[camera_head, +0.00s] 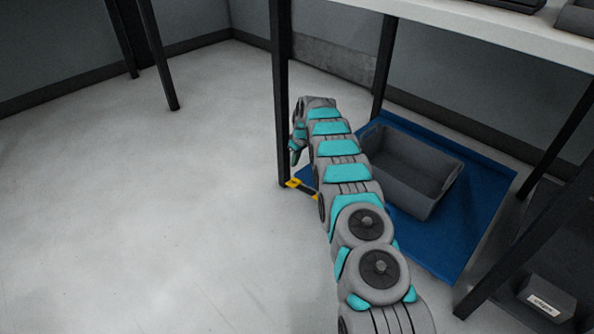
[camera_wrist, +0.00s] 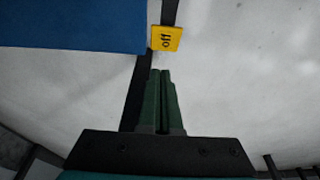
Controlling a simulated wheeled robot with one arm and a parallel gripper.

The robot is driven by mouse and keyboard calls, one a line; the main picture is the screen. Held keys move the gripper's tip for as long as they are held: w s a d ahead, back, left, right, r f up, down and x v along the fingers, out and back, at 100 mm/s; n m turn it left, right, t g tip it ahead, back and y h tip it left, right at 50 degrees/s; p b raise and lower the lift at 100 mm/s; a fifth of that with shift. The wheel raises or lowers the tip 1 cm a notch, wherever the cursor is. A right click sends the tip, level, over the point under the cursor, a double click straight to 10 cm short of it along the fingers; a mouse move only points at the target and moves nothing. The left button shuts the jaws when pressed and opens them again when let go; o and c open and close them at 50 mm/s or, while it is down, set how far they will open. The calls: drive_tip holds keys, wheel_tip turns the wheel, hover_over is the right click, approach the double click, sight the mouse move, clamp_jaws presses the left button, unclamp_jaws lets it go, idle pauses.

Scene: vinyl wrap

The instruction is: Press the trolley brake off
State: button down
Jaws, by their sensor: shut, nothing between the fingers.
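The yellow pad marked "off" (camera_wrist: 166,38) shows in the wrist view, at the edge of a dark bar, just beyond my fingertips. In the head view a yellow pad (camera_head: 292,183) sits low by the foot of a dark leg, on a short black bar. I cannot read its marking there. My gripper (camera_head: 294,159) points down above it, beside the leg. In the wrist view my gripper (camera_wrist: 161,72) has its green fingers together with nothing between them. The fingertips look apart from the pad.
A blue board (camera_head: 468,220) carries a grey open bin (camera_head: 410,177) under a white tabletop (camera_head: 487,37). Dark legs (camera_head: 281,100) stand close to my arm. A dark block with a label (camera_head: 546,298) is at lower right. The floor on the left is clear.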

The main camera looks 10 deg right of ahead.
wheel_tip(320, 180, up, 6)
drive_tip(key=shift+w, duration=0.2)
drive_tip(key=shift+a, duration=0.1)
drive_tip(key=s+r+m+g+p, duration=0.2)
drive_tip(key=s+r+m+p, duration=0.25)
drive_tip(key=s+r, duration=2.05)
drive_tip(key=s+d+r+m+g+h+p, duration=0.1)
drive_tip(key=s+r+p, duration=0.1)
drive_tip(key=s, duration=1.8)
drive_tip(key=s+r+m+g+p, duration=0.1)
drive_tip(key=s+r+p, duration=0.1)
drive_tip(key=s, duration=1.9)
drive_tip(key=shift+s+d+m+h, duration=0.3)
drive_tip(key=shift+d+m+h, duration=0.05)
drive_tip(key=shift+d+h, duration=0.05)
